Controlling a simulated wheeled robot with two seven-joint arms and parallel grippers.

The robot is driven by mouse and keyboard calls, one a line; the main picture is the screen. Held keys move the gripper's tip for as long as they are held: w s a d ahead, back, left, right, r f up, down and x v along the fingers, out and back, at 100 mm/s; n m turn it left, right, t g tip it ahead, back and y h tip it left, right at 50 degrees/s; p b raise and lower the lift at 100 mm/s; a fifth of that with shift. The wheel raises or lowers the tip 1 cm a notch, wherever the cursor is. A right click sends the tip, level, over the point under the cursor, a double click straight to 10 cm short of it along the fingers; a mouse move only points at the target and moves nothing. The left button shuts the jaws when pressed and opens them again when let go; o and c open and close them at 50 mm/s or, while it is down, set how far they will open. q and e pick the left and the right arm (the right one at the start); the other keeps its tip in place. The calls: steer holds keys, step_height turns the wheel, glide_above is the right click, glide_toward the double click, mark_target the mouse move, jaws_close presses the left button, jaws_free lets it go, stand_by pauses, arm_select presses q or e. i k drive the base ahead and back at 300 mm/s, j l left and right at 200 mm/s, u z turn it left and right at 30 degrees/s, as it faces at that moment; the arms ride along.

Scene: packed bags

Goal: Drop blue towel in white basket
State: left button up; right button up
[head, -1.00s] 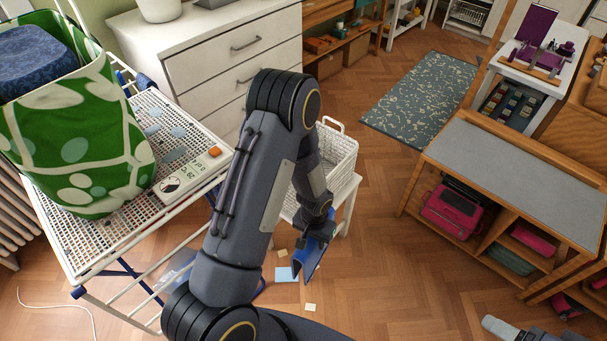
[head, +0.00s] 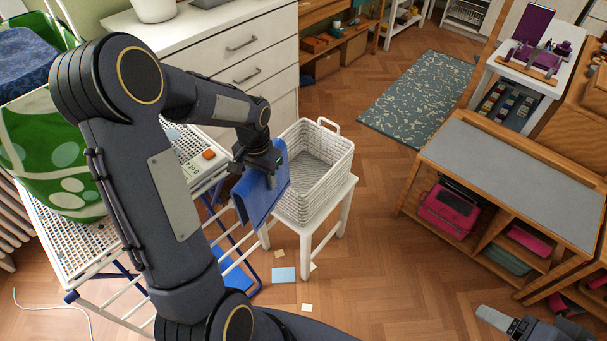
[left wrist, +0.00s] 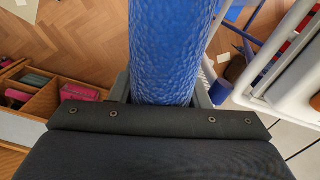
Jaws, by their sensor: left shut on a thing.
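The blue towel (head: 262,190) hangs from my left gripper (head: 262,160), which is shut on it. The towel is just left of the white basket (head: 325,178), beside its near left side. The basket is woven, stands on a small white stool (head: 309,228), and its visible inside is empty. In the left wrist view the towel (left wrist: 170,50) fills the middle, between the fingers. My right gripper (head: 500,322) shows only in part at the bottom right edge, and its jaws are not clear.
A white drying rack (head: 75,250) with a green patterned bag (head: 50,150) stands at the left. A white drawer unit (head: 240,60) stands behind the basket. A wooden shelf unit (head: 520,165) is at the right. Small papers (head: 284,275) lie on the floor. Open floor lies right of the stool.

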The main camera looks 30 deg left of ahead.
mark_target(309, 188)
steer(key=i+j, duration=0.1)
steer(key=i, duration=0.4)
steer(key=i+j, duration=0.1)
steer(key=i, duration=0.4)
